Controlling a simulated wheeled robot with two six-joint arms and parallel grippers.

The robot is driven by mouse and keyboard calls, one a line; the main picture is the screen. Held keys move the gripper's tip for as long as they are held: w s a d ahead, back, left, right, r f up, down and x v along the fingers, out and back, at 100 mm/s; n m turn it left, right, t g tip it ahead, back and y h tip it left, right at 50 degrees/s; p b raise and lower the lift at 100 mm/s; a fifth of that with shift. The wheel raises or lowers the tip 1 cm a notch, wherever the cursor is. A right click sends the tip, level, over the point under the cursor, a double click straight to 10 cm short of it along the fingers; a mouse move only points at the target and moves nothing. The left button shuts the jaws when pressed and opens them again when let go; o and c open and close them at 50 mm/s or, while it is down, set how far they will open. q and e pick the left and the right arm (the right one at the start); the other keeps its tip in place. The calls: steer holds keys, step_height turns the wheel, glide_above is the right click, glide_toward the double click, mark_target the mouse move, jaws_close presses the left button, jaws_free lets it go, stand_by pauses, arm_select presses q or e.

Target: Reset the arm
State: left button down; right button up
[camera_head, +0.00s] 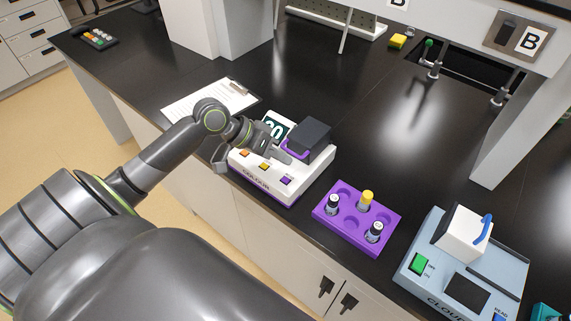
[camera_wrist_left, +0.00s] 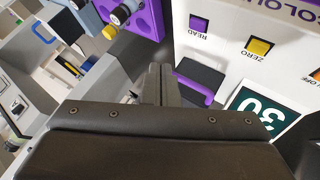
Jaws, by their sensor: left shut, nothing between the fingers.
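My left gripper (camera_head: 281,156) is over the white colour meter (camera_head: 262,180), near its display and dark lid. Its fingers are together and empty, and they also show in the left wrist view (camera_wrist_left: 160,85). The colour meter has orange, yellow and purple buttons along its front and a display (camera_head: 276,127) with digits. Its dark lid (camera_head: 311,137) has a purple handle and looks closed. In the left wrist view the meter (camera_wrist_left: 235,40) fills the upper right, with its READ button and ZERO button readable. I cannot tell whether the fingers touch the meter. My right gripper is not in view.
A purple rack (camera_head: 341,228) with several capped vials stands right of the meter. A light blue cloud meter (camera_head: 416,288) stands at the lower right. A clipboard (camera_head: 190,105) lies left of the meter. Sink taps (camera_head: 435,70) are at the back right. The black bench behind is mostly clear.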

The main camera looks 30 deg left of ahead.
arm_select(q)
steer(key=shift+f, duration=0.1)
stand_by(0.6)
steer(key=s+d+f+y, duration=0.2)
steer(key=s+f+y, duration=0.1)
steer(key=s+f, duration=0.6)
steer(key=s+a+n+g+y, duration=0.25)
steer(key=s+y, duration=0.35)
steer(key=s, duration=0.8)
step_height(320, 180, down, 30)
steer(key=a+b, duration=0.2)
steer(key=b, duration=0.1)
steer(key=s+d+f+g+b, duration=0.1)
steer(key=s+f+g+b, duration=0.1)
steer(key=s+f, duration=1.2)
step_height(320, 180, down, 3)
steer(key=shift+s+d+f+h+b, duration=0.1)
steer(key=shift+s+d+h+b, duration=0.15)
steer(key=shift+s+h+b, duration=0.05)
